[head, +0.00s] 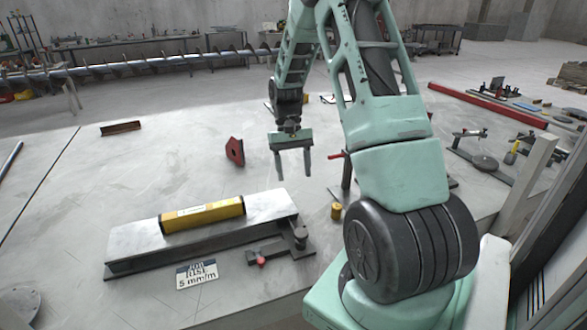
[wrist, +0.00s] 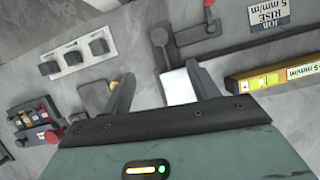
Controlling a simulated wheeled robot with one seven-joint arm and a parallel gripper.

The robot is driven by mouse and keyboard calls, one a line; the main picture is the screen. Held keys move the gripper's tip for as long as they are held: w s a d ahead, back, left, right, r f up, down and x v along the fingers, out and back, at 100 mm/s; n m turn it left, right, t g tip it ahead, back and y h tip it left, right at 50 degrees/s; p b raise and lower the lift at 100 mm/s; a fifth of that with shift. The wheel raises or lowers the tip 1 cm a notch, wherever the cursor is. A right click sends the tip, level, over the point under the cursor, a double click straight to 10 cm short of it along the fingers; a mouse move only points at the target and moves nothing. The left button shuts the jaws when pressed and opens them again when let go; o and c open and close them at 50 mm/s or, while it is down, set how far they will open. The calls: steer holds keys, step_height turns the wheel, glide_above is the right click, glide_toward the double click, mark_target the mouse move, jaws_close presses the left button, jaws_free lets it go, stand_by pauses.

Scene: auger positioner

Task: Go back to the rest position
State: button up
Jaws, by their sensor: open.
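My gripper (head: 295,176) hangs from the arm with its fingers pointing down, open and empty, above the pale table to the right of and behind the yellow level. In the wrist view the fingers of my gripper (wrist: 162,78) stand apart with nothing held between them; a bright pale surface shows past them. The yellow level (head: 202,214) lies along the top of a grey metal block (head: 265,206), apart from my gripper. The level also shows at the right of the wrist view (wrist: 285,77).
A sign reading "JOB RISE 5 mm/m" (head: 197,273) and a red-knobbed clamp (head: 270,252) lie before the block. A red triangular piece (head: 235,151) stands left of my gripper. A small yellow cylinder (head: 336,210) is at right. A long auger (head: 150,65) lies behind. The left table is mostly clear.

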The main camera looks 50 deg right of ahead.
steer(key=shift+w+r, duration=0.1)
steer(key=shift+r, duration=0.3)
stand_by(0.3)
steer(key=a+r+n+t+h, duration=0.1)
steer(key=a+r+n, duration=0.25)
steer(key=a, duration=0.95)
steer(key=a+r+n+h, duration=0.1)
steer(key=a+r+n, duration=0.25)
steer(key=a, duration=1.05)
steer(key=s+a+r+n+t, duration=0.1)
steer(key=s+a+n+t, duration=0.1)
steer(key=s+a+n, duration=0.6)
steer(key=s+a, duration=0.6)
steer(key=s, duration=0.3)
steer(key=shift+s+a+t, duration=0.3)
steer(key=shift+r, duration=0.1)
